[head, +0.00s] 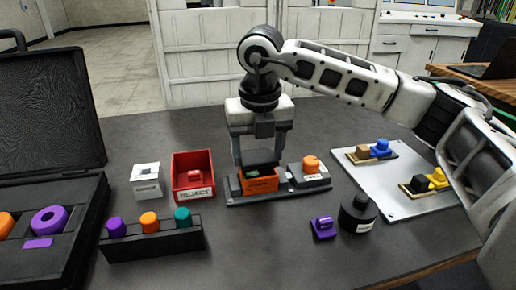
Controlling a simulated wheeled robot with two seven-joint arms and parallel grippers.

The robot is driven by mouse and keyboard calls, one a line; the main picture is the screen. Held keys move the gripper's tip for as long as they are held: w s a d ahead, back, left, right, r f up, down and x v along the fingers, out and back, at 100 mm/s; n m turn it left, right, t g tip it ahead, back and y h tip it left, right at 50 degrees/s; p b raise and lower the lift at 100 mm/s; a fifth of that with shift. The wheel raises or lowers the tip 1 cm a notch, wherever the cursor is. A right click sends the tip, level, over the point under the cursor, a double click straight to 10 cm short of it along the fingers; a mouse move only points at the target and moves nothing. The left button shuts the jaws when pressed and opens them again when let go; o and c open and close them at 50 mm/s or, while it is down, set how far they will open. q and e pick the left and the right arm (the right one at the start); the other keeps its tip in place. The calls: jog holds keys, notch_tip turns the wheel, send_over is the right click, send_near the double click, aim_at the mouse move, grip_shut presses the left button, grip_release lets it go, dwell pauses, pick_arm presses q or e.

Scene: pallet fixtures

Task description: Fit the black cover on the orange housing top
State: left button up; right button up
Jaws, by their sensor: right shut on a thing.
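The orange housing (262,184) sits in a dark fixture (270,196) at the middle of the table. My right gripper (260,167) points straight down over it, with one finger at each side of the housing top. It is shut on a small dark piece at the housing top, which looks like the black cover (262,170). The fingers partly hide it, and I cannot tell whether it is seated or just above the housing. A bit of green shows beside it. My left gripper is not in view.
A second orange part (311,163) stands on the fixture's right. A red reject bin (193,175), a white box (146,181) and a peg rack (152,240) are left. A black round container (357,214) and purple part (323,228) are in front right. A pale plate (390,203) lies right; an open case (92,236) left.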

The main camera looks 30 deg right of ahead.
jog(key=shift+f+b, duration=0.7)
jog(key=shift+f, duration=0.25)
dwell(0.3)
jog(key=o, duration=1)
jog(key=shift+c, duration=1)
jog(key=shift+r, duration=0.1)
jog(key=shift+r+p, duration=2.75)
jog(key=shift+r, duration=1.2)
